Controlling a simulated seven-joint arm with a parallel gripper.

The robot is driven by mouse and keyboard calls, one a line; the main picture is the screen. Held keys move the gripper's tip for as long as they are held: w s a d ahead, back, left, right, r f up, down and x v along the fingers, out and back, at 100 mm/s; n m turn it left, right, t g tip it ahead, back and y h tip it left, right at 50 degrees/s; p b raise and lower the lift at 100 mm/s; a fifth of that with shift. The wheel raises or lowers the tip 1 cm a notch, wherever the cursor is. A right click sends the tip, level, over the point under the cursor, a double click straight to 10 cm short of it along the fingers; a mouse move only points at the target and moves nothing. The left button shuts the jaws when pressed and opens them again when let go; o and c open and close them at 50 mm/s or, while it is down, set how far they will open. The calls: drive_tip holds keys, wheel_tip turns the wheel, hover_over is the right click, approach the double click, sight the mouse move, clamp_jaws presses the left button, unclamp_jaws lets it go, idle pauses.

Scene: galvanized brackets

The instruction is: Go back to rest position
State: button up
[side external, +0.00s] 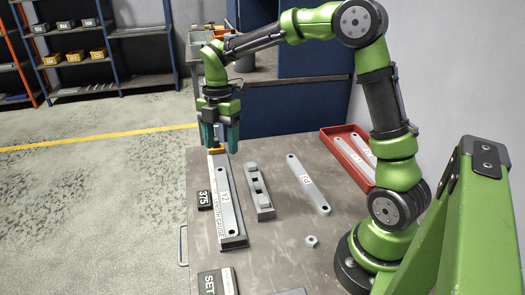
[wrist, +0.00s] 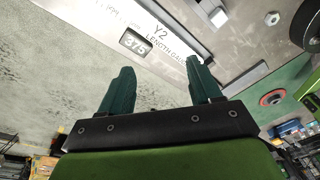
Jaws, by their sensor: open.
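My gripper (side external: 221,147) is open and empty, pointing down over the far end of the length gauge (side external: 233,242). Its two dark green fingers also show apart in the wrist view (wrist: 161,68), with nothing between them. The side view does not show clearly how far the fingertips are above the gauge.
A black 375 display (side external: 204,200) sits left of the gauge. To the right are a blocky grey fixture (side external: 261,200), a bracket marked P3 (side external: 307,183), a nut (side external: 312,241) and a red tray (side external: 343,155) holding brackets. A SET sign (side external: 217,284) is at the front.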

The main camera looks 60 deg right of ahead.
drive_tip(key=s+a+r+m+t, duration=0.2)
drive_tip(key=s+r+m+t, duration=0.2)
drive_tip(key=s+m, duration=0.5)
drive_tip(key=s+a+r+m+t, duration=0.2)
drive_tip(key=s+m, duration=0.7)
drive_tip(key=m, duration=0.5)
drive_tip(key=shift+a+r+t+y, duration=0.35)
drive_tip(key=shift+r+t+y, duration=0.05)
drive_tip(key=shift+r+t, duration=0.5)
